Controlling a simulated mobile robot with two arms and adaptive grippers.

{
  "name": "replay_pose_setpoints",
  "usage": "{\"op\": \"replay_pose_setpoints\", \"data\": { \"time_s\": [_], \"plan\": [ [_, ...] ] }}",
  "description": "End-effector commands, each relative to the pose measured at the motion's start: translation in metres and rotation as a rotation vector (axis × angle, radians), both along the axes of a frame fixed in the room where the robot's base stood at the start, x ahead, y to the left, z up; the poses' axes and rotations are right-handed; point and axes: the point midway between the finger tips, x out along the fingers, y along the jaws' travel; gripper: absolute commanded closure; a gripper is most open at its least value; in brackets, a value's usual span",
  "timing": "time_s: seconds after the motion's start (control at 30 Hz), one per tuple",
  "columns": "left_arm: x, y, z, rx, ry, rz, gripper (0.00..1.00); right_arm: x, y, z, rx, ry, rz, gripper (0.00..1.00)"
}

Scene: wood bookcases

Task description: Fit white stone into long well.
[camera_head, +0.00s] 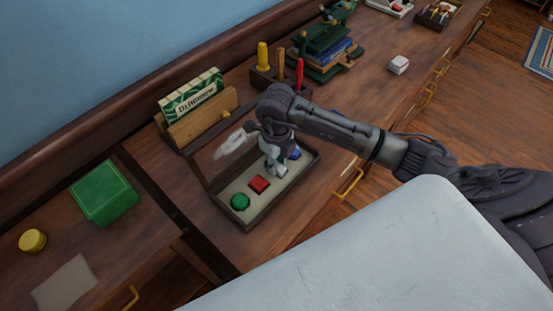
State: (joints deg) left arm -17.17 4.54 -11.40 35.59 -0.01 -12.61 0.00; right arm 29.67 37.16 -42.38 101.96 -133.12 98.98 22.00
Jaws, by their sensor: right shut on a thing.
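My right gripper (274,168) points down over the long wooden tray (241,220), near its middle to far part. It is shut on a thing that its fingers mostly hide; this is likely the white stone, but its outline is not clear. In the tray's pale bed sit a round green piece (240,202), a square red piece (259,184) and a blue piece (294,153), which the gripper partly covers. I cannot make out the long well under the gripper. A pale elongated shape (232,143) shows just left of the gripper. My left gripper is not in view.
Behind the tray stands a wooden holder with a green-and-white box (191,95). A tool rack (263,78) with yellow and red handles stands just beyond. A small white block (398,65) lies farther right. A green box (104,193) and yellow jar (33,240) are at the left.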

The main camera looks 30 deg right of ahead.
Motion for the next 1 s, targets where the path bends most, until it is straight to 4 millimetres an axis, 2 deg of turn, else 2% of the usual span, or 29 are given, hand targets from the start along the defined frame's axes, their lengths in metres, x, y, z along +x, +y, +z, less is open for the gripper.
{"op": "replay_pose_setpoints", "data": {
  "time_s": [0.27,0.3,0.43,0.47,0.83,1.0],
  "plan": [
    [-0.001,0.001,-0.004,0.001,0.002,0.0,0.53,0.001,0.0,-0.003,0.0,-0.001,0.0,1.0],
    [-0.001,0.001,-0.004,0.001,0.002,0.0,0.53,0.0,0.0,-0.003,0.0,-0.001,0.0,0.71],
    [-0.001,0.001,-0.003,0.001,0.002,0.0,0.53,0.0,0.0,-0.002,0.0,-0.001,0.0,0.49],
    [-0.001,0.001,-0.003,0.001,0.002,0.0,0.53,0.0,0.0,-0.002,0.0,-0.001,0.0,0.48],
    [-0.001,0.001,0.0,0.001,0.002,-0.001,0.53,0.001,0.0,0.004,0.001,-0.002,0.0,0.48],
    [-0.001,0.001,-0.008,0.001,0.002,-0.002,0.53,0.002,-0.001,0.03,0.0,-0.007,0.001,0.48]
  ]
}}
